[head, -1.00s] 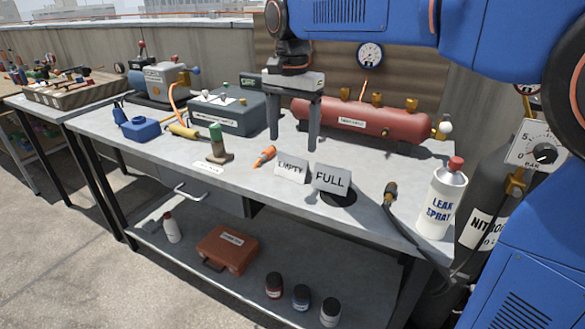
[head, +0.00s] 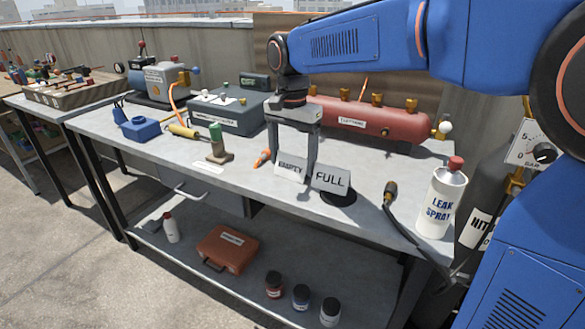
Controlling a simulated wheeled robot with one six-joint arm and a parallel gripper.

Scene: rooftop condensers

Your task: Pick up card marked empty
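The white card marked EMPTY (head: 290,171) stands tilted on the grey workbench, just left of the card marked FULL (head: 331,180). My gripper (head: 293,158) is open, pointing down with its two fingers apart. The fingertips are low, at the height of the EMPTY card's upper part, one near each side of it. The card hides part of the finger ends, so I cannot tell whether they touch it. Nothing is held.
An orange-tipped item (head: 262,158) lies close left of the card. A dark round base lies under the FULL card. A red cylinder (head: 370,122) lies behind.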

